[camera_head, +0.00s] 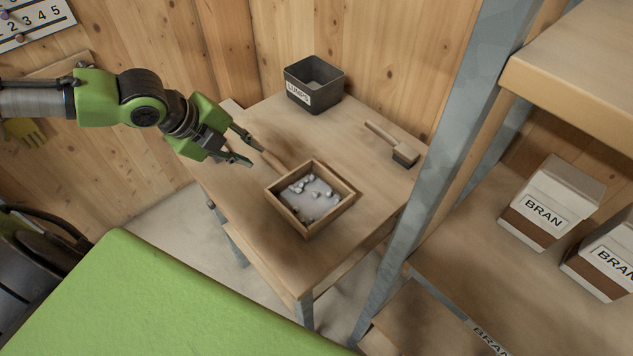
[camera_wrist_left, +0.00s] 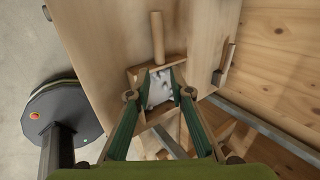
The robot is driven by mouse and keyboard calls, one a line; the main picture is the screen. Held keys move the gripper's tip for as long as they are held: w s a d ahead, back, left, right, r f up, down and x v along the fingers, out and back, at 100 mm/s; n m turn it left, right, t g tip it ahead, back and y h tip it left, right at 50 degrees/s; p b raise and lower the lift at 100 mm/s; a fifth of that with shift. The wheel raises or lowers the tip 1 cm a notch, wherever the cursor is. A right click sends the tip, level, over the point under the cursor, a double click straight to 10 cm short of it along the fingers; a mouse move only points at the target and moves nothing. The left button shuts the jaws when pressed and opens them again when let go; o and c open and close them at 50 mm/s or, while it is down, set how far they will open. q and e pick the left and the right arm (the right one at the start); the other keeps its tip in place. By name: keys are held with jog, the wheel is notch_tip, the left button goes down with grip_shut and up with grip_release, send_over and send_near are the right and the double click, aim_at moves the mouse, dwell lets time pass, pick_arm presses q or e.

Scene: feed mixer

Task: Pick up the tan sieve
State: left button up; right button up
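The tan sieve (camera_head: 287,215) is a square wooden frame on the small table, with grey lumps and pale material inside. Its handle (camera_head: 273,160) points to the back left. My left gripper (camera_head: 256,156) is open and empty, above the table near the handle. In the left wrist view, the sieve's handle (camera_wrist_left: 157,38) points to the top of the picture. The open fingers (camera_wrist_left: 159,94) appear on both sides of the frame, and they hide part of it. My right gripper is in neither view.
A dark bin labelled LUMPS (camera_head: 314,85) stands at the table's back. A brush (camera_head: 404,154) lies at the right. A grey post (camera_head: 440,150) and a shelf with BRAN boxes (camera_head: 551,203) stand right of the table (camera_head: 230,215). The table's front left is bare.

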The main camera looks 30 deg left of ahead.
pick_arm(q)
jog(key=f, duration=0.1)
send_near(281, 170)
jog(key=x, duration=0.2)
jog(key=b+x, duration=0.1)
jog(key=shift+a, duration=0.3)
jog(key=shift+x, duration=0.85)
jog(key=shift+w+d+f, duration=0.15)
jog(key=shift+w+f, duration=0.1)
jog(key=shift+f, duration=0.05)
jog(key=shift+p+x, duration=0.3)
jog(key=shift+x, duration=1.9)
jog(key=shift+d, duration=0.15)
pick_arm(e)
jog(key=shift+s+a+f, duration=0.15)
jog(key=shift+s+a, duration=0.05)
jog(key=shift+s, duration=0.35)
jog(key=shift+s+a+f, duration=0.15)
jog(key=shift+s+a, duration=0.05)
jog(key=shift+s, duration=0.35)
pick_arm(q)
jog(key=shift+c, duration=0.5)
grip_shut()
